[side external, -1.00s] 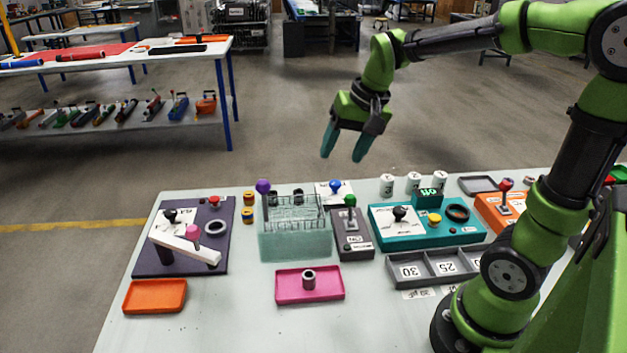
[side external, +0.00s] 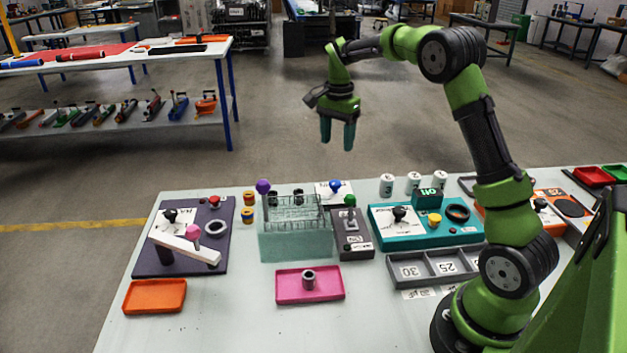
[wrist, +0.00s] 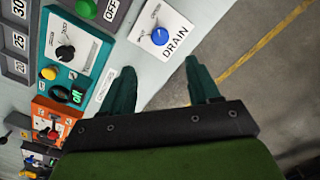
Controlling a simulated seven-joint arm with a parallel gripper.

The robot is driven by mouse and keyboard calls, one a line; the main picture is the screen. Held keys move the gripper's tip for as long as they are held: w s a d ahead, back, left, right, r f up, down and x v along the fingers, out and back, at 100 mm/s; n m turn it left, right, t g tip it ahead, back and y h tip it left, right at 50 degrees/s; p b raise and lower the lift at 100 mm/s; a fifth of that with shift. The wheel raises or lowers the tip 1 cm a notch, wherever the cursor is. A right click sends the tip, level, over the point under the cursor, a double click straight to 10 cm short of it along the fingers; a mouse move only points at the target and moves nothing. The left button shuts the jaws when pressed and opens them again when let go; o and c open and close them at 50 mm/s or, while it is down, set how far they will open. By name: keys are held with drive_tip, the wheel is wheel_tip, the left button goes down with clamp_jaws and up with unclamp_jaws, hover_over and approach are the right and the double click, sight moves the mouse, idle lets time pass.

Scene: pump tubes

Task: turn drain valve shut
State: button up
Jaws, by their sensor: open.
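The drain valve is a blue knob (side external: 335,186) on a white plate at the back of the bench, behind the grey switch box. In the wrist view the blue knob (wrist: 160,36) sits on its white plate (wrist: 175,24) marked DRAIN, with smaller lettering around it too small to read surely. My gripper (side external: 338,147) is open and empty, fingers pointing down, high above the back of the bench. In the wrist view my gripper's fingers (wrist: 160,80) are apart, with the knob beyond them, towards the top of the picture. Nothing is between them.
A teal tube rack (side external: 295,240) with a purple knob stands left of the drain plate. The grey box (side external: 352,246) with a green-topped lever stands in front of it. A teal panel (side external: 455,238) and white cylinders (side external: 413,183) are to the right. Space above the bench is clear.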

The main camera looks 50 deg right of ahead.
sight(335, 182)
wheel_tip(335, 182, down, 12)
drive_tip(key=shift+f, duration=0.25)
drive_tip(key=c, duration=1)
drive_tip(key=shift+c, duration=0.2)
